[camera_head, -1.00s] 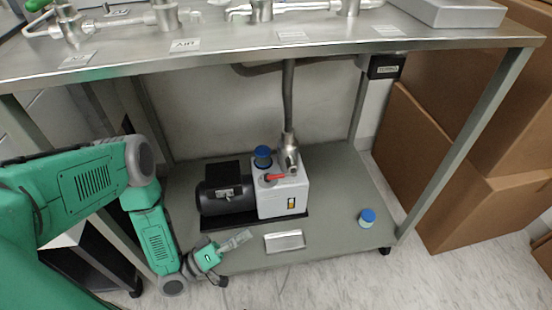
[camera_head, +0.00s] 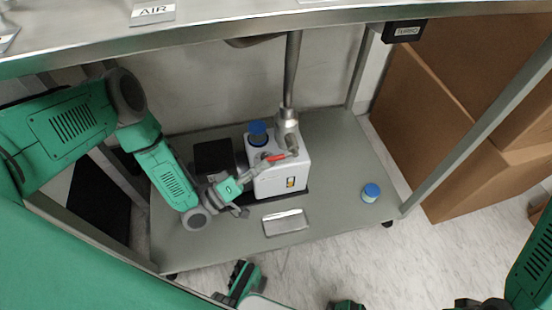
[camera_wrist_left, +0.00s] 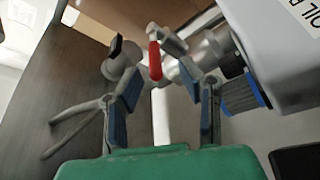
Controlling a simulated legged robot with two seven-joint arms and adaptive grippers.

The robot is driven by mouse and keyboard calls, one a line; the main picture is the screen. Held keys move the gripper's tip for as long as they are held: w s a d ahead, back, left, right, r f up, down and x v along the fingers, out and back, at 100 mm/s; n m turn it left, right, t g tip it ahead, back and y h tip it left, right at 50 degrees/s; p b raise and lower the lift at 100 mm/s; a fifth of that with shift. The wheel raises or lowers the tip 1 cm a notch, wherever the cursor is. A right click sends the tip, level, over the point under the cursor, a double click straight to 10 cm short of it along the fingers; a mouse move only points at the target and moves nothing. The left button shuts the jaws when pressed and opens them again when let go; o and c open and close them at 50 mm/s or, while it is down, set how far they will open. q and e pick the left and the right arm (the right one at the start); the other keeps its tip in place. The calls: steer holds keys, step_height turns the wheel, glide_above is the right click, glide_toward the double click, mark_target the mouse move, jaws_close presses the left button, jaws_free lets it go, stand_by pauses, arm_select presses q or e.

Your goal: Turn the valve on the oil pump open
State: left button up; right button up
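The white oil pump (camera_head: 265,184) with a black motor (camera_head: 213,157) stands on the lower shelf. Its red valve handle (camera_head: 277,157) is on top, beside a blue cap (camera_head: 258,129). My left gripper (camera_head: 250,190) is at the pump's front left, its fingers spread and empty. In the left wrist view the red handle (camera_wrist_left: 155,61) shows between the open fingertips (camera_wrist_left: 160,78), beyond them. I cannot tell whether a finger touches it. My right arm (camera_head: 532,262) enters at the lower right; I cannot make out its gripper.
A pipe (camera_head: 291,75) rises from the pump to the tabletop (camera_head: 230,30). Cardboard boxes (camera_head: 440,120) stand on the right. The right shelf half has room.

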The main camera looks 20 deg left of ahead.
mark_target(278, 156)
arm_select(q)
steer(key=x, duration=0.4)
steer(key=shift+d+r+b, duration=0.15)
steer(key=shift+d+b, duration=0.25)
steer(key=shift+d, duration=0.15)
steer(key=shift+w+d+r, duration=0.1)
steer(key=shift+w+d, duration=0.05)
steer(key=shift+d, duration=0.2)
steer(key=shift+a, duration=0.45)
steer(key=shift+c, duration=0.8)
steer(key=shift+a, duration=0.35)
jaws_close()
steer(key=shift+d+f+t, duration=0.3)
steer(key=shift+d+t, duration=0.15)
steer(key=shift+t, duration=0.05)
steer(key=shift+f+n+t+h, duration=0.4)
steer(key=shift+n+t+h, duration=0.15)
steer(key=shift+t, duration=0.25)
steer(key=shift+w, duration=0.1)
steer(key=shift+d, duration=0.1)
